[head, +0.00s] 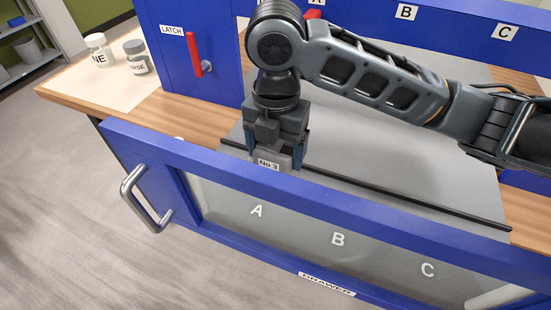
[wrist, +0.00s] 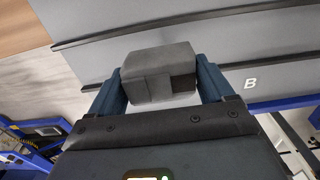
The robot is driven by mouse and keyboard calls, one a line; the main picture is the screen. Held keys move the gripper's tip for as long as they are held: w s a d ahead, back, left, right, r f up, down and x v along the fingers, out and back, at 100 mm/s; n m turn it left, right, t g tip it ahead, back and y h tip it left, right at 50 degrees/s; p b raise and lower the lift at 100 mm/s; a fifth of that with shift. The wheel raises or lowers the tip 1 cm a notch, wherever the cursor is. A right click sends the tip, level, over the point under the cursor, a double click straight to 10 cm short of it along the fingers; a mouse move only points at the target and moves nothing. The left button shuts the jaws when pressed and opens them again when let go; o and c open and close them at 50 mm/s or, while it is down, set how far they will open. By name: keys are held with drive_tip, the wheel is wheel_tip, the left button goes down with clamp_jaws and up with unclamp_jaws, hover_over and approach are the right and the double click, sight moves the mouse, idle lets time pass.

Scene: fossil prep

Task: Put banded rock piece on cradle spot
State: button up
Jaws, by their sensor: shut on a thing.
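My gripper (head: 276,150) points down just behind the blue front frame. It is shut on a grey block (head: 285,160), which bears a "No.3" label in the head view. In the wrist view the block (wrist: 158,72) is dark grey and sits between the two blue fingers of my gripper (wrist: 162,85), with a darker patch on its near face. I cannot make out bands on it, so I cannot tell if it is the banded rock piece. No cradle spot can be clearly made out in either view.
A grey surface (head: 410,160) with a dark rail lies behind the blue frame. The clear front panel (head: 300,240) carries letters A, B, C above a DRAWER label. A red latch handle (head: 194,52) is on the blue panel. Two jars (head: 136,60) stand at the left.

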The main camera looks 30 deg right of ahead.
sight(276, 165)
drive_tip(key=shift+f+p, duration=0.35)
drive_tip(key=shift+f, duration=1.7)
drive_tip(key=shift+f, duration=0.2)
drive_tip(key=o, duration=1.3)
drive_tip(key=shift+r, duration=0.1)
wheel_tip(276, 165, up, 12)
drive_tip(key=shift+r+p, duration=0.15)
drive_tip(key=shift+p, duration=0.6)
